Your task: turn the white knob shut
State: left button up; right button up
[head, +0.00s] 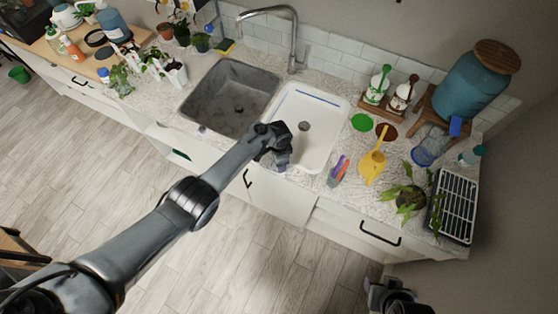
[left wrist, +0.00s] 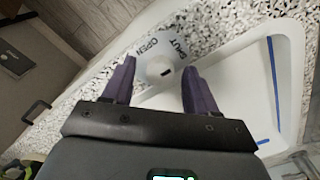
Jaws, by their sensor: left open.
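The white knob (left wrist: 158,68) shows in the left wrist view, on a white plate marked OPEN and SHUT beside the white sink basin. A small dark mark sits on the knob, right of its middle. My left gripper (left wrist: 157,66) is open, its two dark fingers on either side of the knob. I cannot tell whether they touch it. In the head view my left gripper (head: 277,157) is at the front edge of the white basin (head: 335,120) and hides the knob. Part of my right arm's end (head: 392,298) shows at the bottom edge; its jaws are unclear.
A grey sink (head: 215,85) lies left of the white basin. A faucet (head: 292,40) stands behind. The floor in front is clear.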

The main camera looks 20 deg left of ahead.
pick_arm(q)
jog(key=shift+r+p, duration=0.3)
jog(key=shift+r, duration=0.3)
notch_tip(320, 180, up, 10)
jog(key=p, duration=0.2)
jog(key=shift+f, duration=0.2)
